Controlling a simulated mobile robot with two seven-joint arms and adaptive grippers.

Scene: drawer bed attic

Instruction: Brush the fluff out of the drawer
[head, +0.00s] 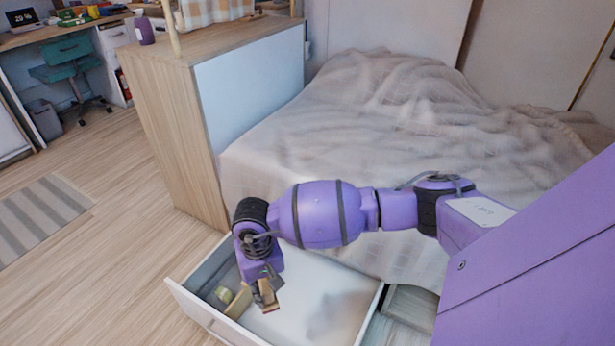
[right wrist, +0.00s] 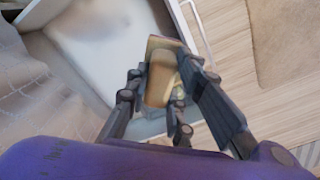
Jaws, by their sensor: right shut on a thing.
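The white drawer (head: 325,297) stands open under the bed, and its inside also shows in the right wrist view (right wrist: 95,45). My right gripper (head: 264,290) is over the left part of the drawer, shut on a tan wooden brush (right wrist: 160,80). The brush's lower side is hidden from the wrist camera. A small yellowish-green lump (head: 224,294) lies in the drawer's left end, beside a wooden strip (head: 238,301). Faint greyish patches (head: 330,312) show on the drawer's white floor; I cannot tell whether they are fluff or shadow. My left gripper is not in view.
The bed (head: 390,130) with a rumpled pale cover rises behind the drawer. A wooden cabinet (head: 165,125) stands at the bed's left end. The wooden floor (head: 110,250) left of the drawer is clear, with a striped rug (head: 40,215) farther left.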

